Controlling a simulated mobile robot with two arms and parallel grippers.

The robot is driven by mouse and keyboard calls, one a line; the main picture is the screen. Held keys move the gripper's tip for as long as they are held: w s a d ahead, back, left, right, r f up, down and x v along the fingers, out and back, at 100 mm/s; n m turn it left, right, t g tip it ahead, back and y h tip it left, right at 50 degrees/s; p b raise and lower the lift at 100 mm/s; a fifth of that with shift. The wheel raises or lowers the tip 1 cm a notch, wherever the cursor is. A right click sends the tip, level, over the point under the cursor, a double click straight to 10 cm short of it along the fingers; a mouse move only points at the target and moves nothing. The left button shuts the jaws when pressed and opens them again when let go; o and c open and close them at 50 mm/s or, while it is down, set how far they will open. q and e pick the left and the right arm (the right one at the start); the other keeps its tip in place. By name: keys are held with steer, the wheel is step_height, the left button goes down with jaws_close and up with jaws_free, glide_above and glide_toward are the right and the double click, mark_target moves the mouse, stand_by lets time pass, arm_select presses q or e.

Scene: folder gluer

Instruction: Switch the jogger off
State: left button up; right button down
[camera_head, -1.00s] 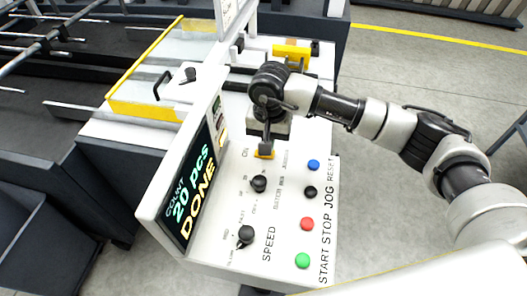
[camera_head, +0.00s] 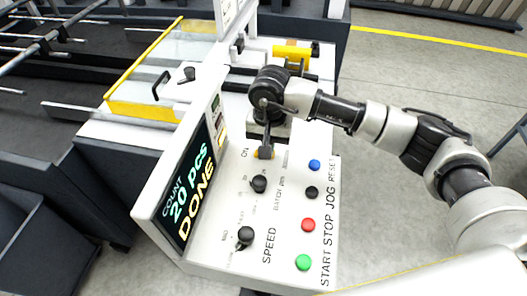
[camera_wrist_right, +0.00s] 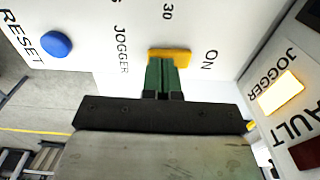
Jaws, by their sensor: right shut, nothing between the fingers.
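The jogger switch shows as a yellow piece (camera_head: 257,155) near the ON label on the white control panel. In the right wrist view its yellow piece (camera_wrist_right: 183,53) lies by the words JOGGER and ON. My right gripper (camera_head: 265,150) is shut and empty, its fingertips at the switch. In the right wrist view the green fingertips (camera_wrist_right: 162,62) overlap the yellow piece and hide part of it; whether they touch cannot be told. The switch's lever position is hidden. A JOGGER lamp (camera_wrist_right: 281,92) glows yellow in the right wrist view. My left gripper is not in view.
Two black knobs (camera_head: 259,184) and a column of coloured buttons (camera_head: 308,224) sit nearby on the panel. The blue RESET button (camera_wrist_right: 56,44) is close to the gripper. The upright display (camera_head: 188,190) reads COUNT 20 pcs DONE.

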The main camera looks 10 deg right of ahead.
steer(key=shift+s+f+b, duration=0.1)
steer(key=shift+f+b, duration=0.45)
steer(key=shift+r, duration=0.15)
steer(key=shift+r+p, duration=0.35)
steer(key=shift+r, duration=0.25)
steer(key=shift+r+p, duration=0.8)
steer(key=shift+r, duration=2)
steer(key=shift+f, duration=0.1)
